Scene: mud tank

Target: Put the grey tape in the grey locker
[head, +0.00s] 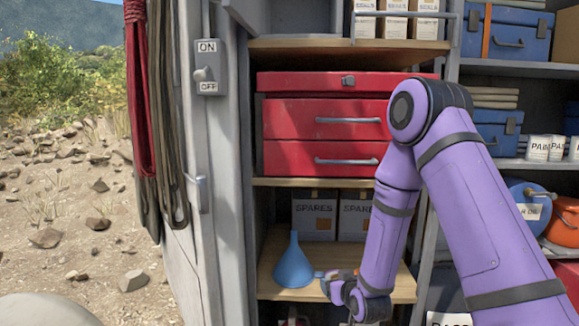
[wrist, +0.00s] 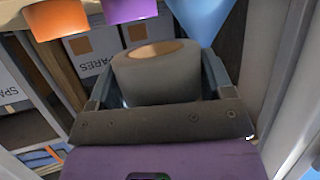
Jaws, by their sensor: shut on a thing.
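The grey tape (wrist: 155,76) is a thick roll with a tan core, seen in the wrist view. It sits between the two fingers of my gripper (wrist: 158,88), which is shut on it. In the head view my gripper (head: 335,285) is low in the cabinet, at the lower wooden shelf, just right of the blue funnel. The tape is not clear there. A grey open-fronted compartment (head: 283,18), perhaps the grey locker, stands on the shelf above the red drawers. The top edge of the picture cuts it off.
The blue funnel (head: 293,265) also shows in the wrist view (wrist: 200,18), near the tape. An orange thing (wrist: 57,18) and a purple thing (wrist: 128,10) are close by. SPARES boxes (head: 314,216) stand behind. A red drawer chest (head: 325,120) fills the shelf above.

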